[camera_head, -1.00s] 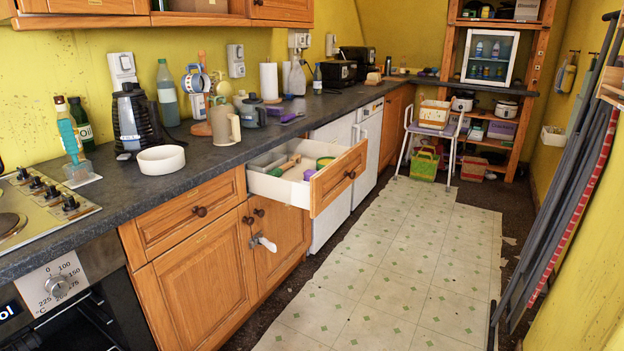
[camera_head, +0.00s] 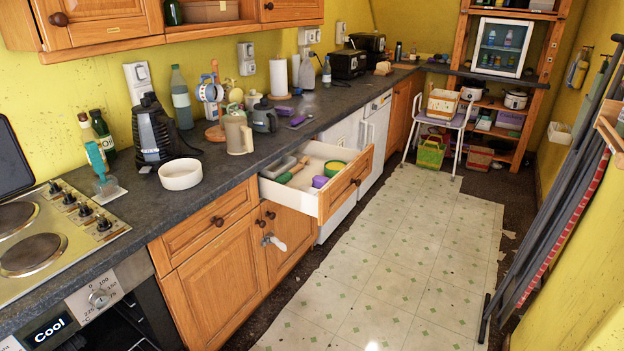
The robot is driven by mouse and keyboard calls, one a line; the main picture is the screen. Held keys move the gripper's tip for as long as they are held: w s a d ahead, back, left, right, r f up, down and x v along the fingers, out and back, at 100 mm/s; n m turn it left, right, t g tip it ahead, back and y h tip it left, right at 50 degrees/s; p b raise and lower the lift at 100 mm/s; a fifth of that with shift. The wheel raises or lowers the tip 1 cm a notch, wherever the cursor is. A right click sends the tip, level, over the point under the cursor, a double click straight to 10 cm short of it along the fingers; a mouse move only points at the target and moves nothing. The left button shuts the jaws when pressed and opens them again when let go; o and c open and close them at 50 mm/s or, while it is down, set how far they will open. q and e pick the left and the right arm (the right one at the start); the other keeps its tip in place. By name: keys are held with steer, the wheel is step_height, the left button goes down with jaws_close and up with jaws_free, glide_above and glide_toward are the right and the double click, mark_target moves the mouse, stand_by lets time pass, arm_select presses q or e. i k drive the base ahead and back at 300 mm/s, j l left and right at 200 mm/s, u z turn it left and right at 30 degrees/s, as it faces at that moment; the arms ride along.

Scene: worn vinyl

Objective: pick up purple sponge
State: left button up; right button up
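A small purple block (camera_head: 284,111) lies on the dark worktop, behind the grey jug. It looks like the sponge, though it is small and far off. Another small purple item (camera_head: 297,120) lies just in front of it on a dark, flat thing. A third purple item (camera_head: 320,181) is inside the open drawer (camera_head: 330,205), beside a green bowl (camera_head: 335,168). I cannot tell for certain which of these is the sponge. Neither of my grippers is in view.
The drawer juts out over the floor. A white bowl (camera_head: 180,174), beige jug (camera_head: 238,135), grey jug (camera_head: 265,118) and black appliance (camera_head: 157,132) stand on the worktop. Folded poles (camera_head: 545,225) lean along the right wall. The tiled floor (camera_head: 400,260) between is clear.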

mark_target(318, 181)
steer(key=i+l+u, duration=0.15)
steer(key=u, duration=0.35)
steer(key=i+l+u, duration=0.2)
steer(key=u, duration=0.3)
